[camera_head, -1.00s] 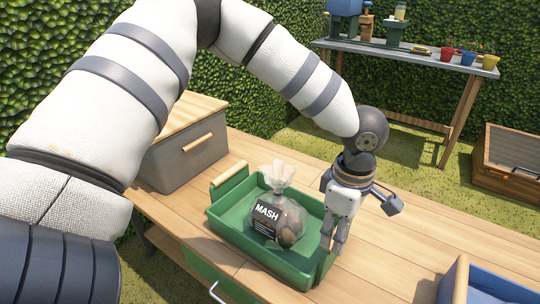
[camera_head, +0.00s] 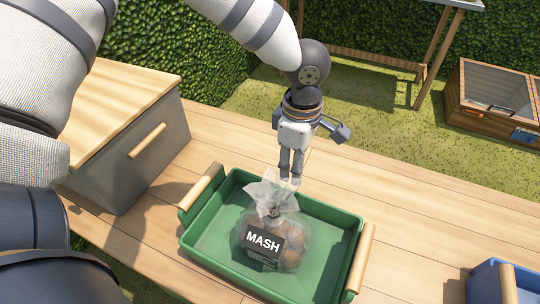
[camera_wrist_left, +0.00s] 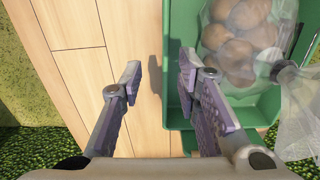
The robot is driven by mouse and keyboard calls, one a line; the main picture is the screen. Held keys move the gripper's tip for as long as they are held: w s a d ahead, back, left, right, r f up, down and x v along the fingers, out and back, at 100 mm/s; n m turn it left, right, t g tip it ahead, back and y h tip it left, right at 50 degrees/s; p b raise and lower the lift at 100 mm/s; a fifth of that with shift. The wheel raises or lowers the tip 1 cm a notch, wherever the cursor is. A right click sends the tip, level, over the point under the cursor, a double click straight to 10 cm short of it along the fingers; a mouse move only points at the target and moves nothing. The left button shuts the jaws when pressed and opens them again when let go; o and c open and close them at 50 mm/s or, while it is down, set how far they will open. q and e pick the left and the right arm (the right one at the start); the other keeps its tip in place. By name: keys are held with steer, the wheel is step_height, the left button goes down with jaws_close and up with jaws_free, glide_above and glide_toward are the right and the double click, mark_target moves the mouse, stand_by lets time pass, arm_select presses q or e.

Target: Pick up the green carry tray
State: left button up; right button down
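The green carry tray (camera_head: 215,245) stands on the wooden table, with a wooden handle at each end, the left one (camera_head: 201,186) and the right one (camera_head: 360,258). A clear bag labelled MASH (camera_head: 265,243), with brown potatoes inside, sits in it. My left gripper (camera_head: 291,180) points down near the tray's far long side. In the left wrist view the left gripper (camera_wrist_left: 160,72) is open and empty. One finger is over the table and the other overlaps the tray's edge (camera_wrist_left: 173,85). I cannot tell whether it touches the tray. My right gripper is out of view.
A grey box with a wooden lid (camera_head: 130,150) stands left of the tray. A blue crate (camera_head: 492,280) is at the lower right. Bare table planks (camera_head: 400,205) lie behind and right of the tray.

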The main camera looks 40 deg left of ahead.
mark_target(294, 193)
arm_select(q)
steer(key=f, duration=0.9)
steer(key=shift+s+d+f+b, duration=0.1)
steer(key=shift+s+d+b, duration=0.2)
steer(key=shift+d+b, duration=0.1)
jaws_close()
